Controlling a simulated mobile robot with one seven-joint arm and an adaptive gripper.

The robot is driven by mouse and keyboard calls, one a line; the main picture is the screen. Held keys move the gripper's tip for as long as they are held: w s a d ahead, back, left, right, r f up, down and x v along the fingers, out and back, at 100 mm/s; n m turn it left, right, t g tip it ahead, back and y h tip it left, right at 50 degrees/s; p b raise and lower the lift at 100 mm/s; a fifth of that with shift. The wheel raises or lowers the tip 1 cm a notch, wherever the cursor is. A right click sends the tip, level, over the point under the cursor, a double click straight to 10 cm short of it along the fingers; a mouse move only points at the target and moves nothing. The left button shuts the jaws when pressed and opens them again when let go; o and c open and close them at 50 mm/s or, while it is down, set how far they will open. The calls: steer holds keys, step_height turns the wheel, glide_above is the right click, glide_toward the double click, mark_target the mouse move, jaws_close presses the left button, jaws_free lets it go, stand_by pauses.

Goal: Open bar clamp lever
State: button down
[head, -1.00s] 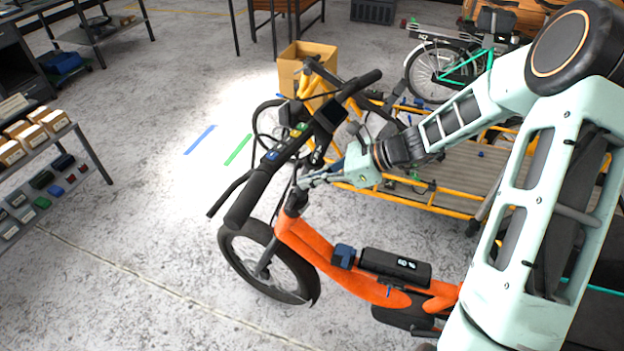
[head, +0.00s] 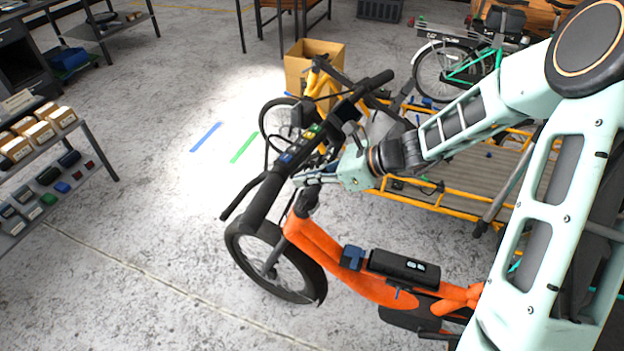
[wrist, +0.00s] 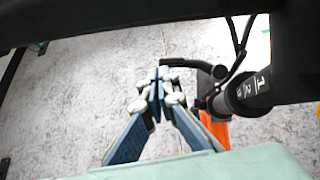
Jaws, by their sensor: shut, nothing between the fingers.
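The orange bike (head: 335,262) stands below my arm, its black handlebar (head: 262,195) running diagonally across the middle of the head view. My gripper (head: 303,180) is at the stem, just under the handlebar. In the wrist view my gripper (wrist: 156,84) has its fingertips together with nothing between them. A thin black lever (wrist: 186,64), apparently the clamp lever, reaches from the stem toward the fingertips; its free end is close to them, and I cannot tell whether they touch. The black stem (wrist: 238,95) with white numbers is to the right. The clamp itself is partly hidden.
A yellow cargo bike (head: 440,205) with a flat bed stands behind my gripper, beside a cardboard box (head: 314,58). A shelf of small parts (head: 45,165) is at the left. Cables hang around the handlebar. The floor left of the bike is clear.

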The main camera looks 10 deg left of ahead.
steer(key=shift+w+a+r, duration=0.1)
steer(key=shift+a+r, duration=0.05)
steer(key=shift+a, duration=0.25)
steer(key=shift+d, duration=0.1)
stand_by(0.5)
